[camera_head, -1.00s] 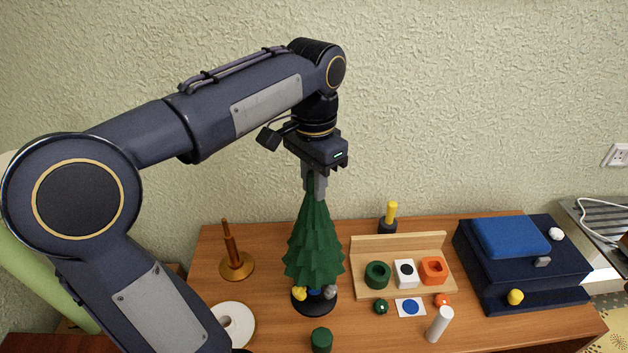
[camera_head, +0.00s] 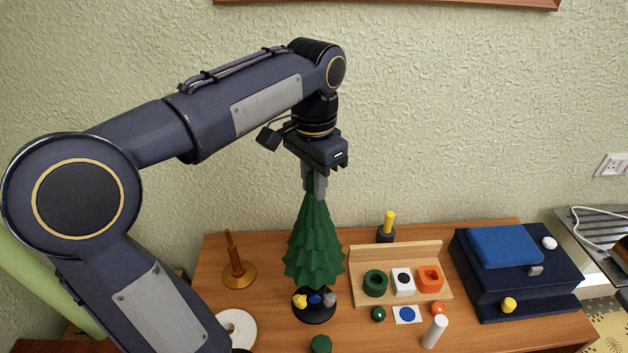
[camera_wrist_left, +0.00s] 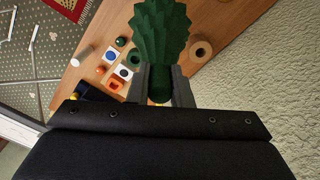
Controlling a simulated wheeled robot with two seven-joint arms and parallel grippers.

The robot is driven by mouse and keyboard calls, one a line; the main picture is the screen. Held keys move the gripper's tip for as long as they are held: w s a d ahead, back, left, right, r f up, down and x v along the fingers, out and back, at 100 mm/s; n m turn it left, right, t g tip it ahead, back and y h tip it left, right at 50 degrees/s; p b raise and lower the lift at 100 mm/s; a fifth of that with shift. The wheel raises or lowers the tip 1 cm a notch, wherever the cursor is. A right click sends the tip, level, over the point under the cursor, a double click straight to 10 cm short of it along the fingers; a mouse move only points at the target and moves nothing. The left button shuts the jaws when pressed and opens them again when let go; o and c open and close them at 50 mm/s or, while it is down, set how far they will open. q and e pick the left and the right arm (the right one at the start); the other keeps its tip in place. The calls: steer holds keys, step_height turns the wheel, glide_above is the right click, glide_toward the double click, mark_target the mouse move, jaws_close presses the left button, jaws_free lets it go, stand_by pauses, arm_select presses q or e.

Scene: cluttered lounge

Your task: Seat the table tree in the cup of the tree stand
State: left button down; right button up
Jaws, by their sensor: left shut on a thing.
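The green table tree (camera_head: 313,245) hangs upright, its tip in my left gripper (camera_head: 314,190), which is shut on it. In the left wrist view, the tree (camera_wrist_left: 160,30) reaches away from between the fingers (camera_wrist_left: 160,88). The tree's lower edge is just above or in front of a dark round stand (camera_head: 316,319) that bears yellow, blue and grey knobs. The tree hides the stand's middle, so I cannot see the cup or tell whether the trunk touches it. My right gripper is not in view.
A brown post on a round base (camera_head: 239,275) and a white ring (camera_head: 240,322) are left of the stand. A wooden rack (camera_head: 397,250) with coloured blocks, a white cylinder (camera_head: 435,331) and a dark blue box (camera_head: 480,280) are to the right. A green piece (camera_head: 321,344) is in front.

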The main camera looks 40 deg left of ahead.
arm_select(q)
steer(key=shift+r+p, duration=2.15)
steer(key=shift+r, duration=0.2)
steer(key=shift+f+b, duration=3.05)
steer(key=shift+f, duration=1.6)
steer(key=c, duration=1.2)
jaws_free()
steer(key=shift+c, duration=0.2)
steer(key=shift+r, duration=3.9)
